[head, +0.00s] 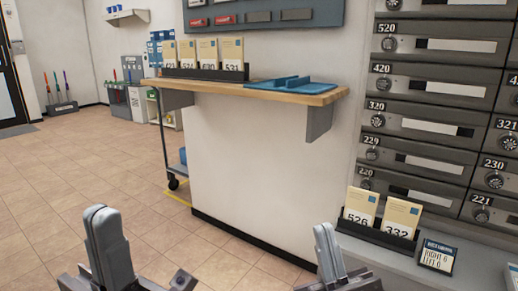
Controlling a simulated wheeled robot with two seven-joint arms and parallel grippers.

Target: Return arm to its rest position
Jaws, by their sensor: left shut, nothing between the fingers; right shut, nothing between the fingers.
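My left gripper (107,246) stands at the bottom left over the tiled floor, pointing up. Its grey fingers are together and hold nothing. My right gripper (328,256) is at the bottom centre, in front of the white wall and left of the low grey ledge. Its fingers are also together and empty. Neither gripper appears to touch anything. The lower parts of both are cut off by the picture's edge.
A wooden shelf (290,96) holds several numbered cards and a blue tray (279,84). Grey mailboxes (428,115) fill the right. Below them, a ledge (384,262) bears a black holder with cards 526 and 332 and a small sign (437,256). The floor (80,170) at left is clear.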

